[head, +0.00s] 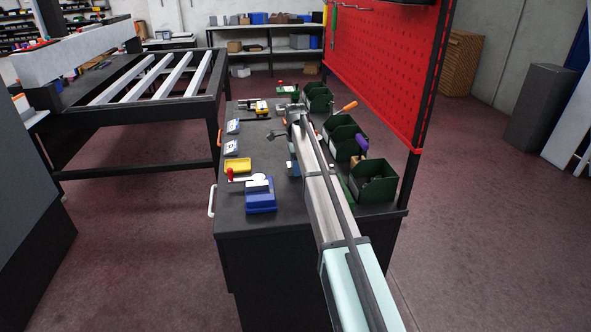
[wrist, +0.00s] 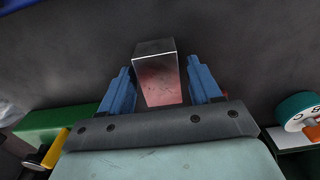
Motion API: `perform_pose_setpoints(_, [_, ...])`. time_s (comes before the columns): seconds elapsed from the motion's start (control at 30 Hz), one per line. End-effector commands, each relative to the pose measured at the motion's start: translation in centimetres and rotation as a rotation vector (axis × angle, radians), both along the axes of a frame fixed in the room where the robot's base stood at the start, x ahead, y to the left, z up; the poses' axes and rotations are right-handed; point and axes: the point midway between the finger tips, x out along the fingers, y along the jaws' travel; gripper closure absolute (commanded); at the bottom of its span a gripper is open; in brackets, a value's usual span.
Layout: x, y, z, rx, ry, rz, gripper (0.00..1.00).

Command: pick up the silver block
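The silver block (wrist: 157,78) shows in the wrist view as a shiny box with reddish reflections on its near face. It stands between the two blue fingers of my gripper (wrist: 160,64). The fingers are apart, with a narrow dark gap visible on each side of the block, so they do not appear to grip it. In the head view my arm reaches over the dark workbench (head: 238,205), and I cannot make out the block there.
Green bins (head: 374,181) line the bench's right side by the red pegboard (head: 385,65). A yellow tray (head: 238,165) and a blue box (head: 260,196) sit on the left. In the wrist view, a green object (wrist: 62,122) and a teal round object (wrist: 297,107) flank the gripper.

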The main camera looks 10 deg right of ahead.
Motion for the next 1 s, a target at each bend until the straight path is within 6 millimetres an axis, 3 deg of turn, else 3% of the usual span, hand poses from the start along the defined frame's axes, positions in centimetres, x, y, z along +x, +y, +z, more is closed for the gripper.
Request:
perform_pose_setpoints(0.07, [0.0,0.0,0.0,0.000,0.000,0.000,0.45])
perform_pose_setpoints(0.57, [0.0,0.0,0.0,0.000,0.000,0.000,0.93])
perform_pose_setpoints(0.83, [0.0,0.0,0.2,0.000,-0.001,0.000,0.93])
perform_pose_setpoints(1.0, [0.1,0.0,2.0,0.000,-0.003,0.000,0.93])
